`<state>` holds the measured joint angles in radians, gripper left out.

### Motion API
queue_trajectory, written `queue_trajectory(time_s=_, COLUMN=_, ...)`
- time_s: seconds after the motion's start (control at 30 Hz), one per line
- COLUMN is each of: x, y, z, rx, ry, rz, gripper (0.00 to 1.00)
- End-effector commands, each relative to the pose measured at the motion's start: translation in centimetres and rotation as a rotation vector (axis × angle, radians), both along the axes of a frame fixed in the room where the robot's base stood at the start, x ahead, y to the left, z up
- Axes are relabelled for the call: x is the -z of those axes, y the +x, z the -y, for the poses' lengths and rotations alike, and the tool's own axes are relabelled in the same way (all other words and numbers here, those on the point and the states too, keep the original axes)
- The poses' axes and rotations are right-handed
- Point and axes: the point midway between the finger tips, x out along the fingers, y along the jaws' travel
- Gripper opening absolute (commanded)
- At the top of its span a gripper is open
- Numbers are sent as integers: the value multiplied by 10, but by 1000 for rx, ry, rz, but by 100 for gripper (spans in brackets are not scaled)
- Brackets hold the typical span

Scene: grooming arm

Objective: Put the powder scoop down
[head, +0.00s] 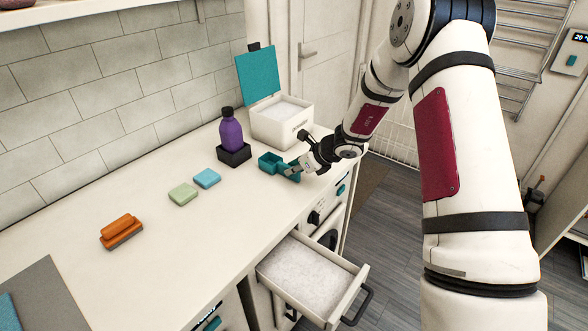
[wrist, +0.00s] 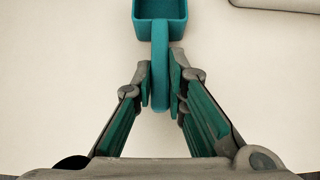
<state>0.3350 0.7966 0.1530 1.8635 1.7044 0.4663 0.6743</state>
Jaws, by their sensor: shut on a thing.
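The teal powder scoop (head: 268,160) is at the right part of the white counter, in front of the white box. In the wrist view its square cup (wrist: 160,10) is at the top and its handle points down toward me. My gripper (head: 288,170) is shut on the handle, with one finger on each side; the fingertips also show in the wrist view (wrist: 161,88). The scoop is at or very close to the counter top; I cannot tell if it touches. The cup's lower inside looks empty in the wrist view, and its far end is cut off.
A white powder box (head: 283,123) with a raised teal lid stands behind the scoop. A purple bottle (head: 230,131) in a dark holder (head: 234,154) is to the left. Green (head: 183,194) and blue (head: 207,178) blocks and an orange brush (head: 121,230) lie further left. An open drawer (head: 308,282) juts out below.

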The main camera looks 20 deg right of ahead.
Motion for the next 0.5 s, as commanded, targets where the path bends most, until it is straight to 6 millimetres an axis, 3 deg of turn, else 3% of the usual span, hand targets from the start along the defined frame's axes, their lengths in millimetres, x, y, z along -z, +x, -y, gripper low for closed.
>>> queue_trajectory(time_s=0.13, x=3, y=0, z=0, rx=1, ry=1, rz=-1, gripper=0)
queue_trajectory(time_s=0.17, x=3, y=0, z=0, rx=1, ry=1, rz=0, gripper=17)
queue_trajectory(time_s=0.23, x=3, y=0, z=0, rx=1, ry=1, rz=0, gripper=33)
queue_trajectory(time_s=0.5, x=2, y=0, z=0, rx=1, ry=1, rz=0, gripper=33)
